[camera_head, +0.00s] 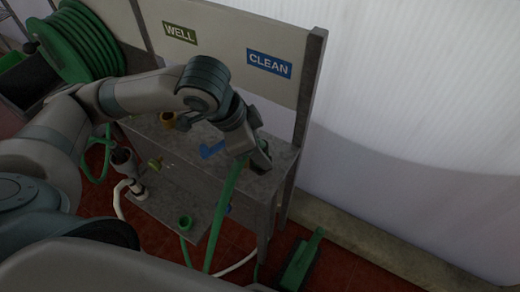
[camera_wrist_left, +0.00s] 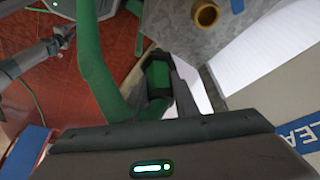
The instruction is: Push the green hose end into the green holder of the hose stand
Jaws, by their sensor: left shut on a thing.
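My left gripper (camera_head: 262,160) is at the right end of the grey stand in the head view. It is shut on the green hose end (camera_wrist_left: 158,76), which shows between the fingers in the left wrist view. The green hose (camera_head: 226,212) hangs down from the gripper past the front of the stand. The green holder (camera_head: 185,222) looks like a small round cup on the stand's low shelf, below and left of the gripper and apart from the hose end. The fingertips are partly hidden in the head view. My right gripper does not show.
The hose stand (camera_head: 270,185) has a blue holder (camera_head: 211,150) and an orange holder (camera_head: 167,119) on its upper board. Signs read WELL (camera_head: 180,33) and CLEAN (camera_head: 269,64). A green hose reel (camera_head: 82,43) is at upper left. A green object (camera_head: 300,262) lies on the floor at right.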

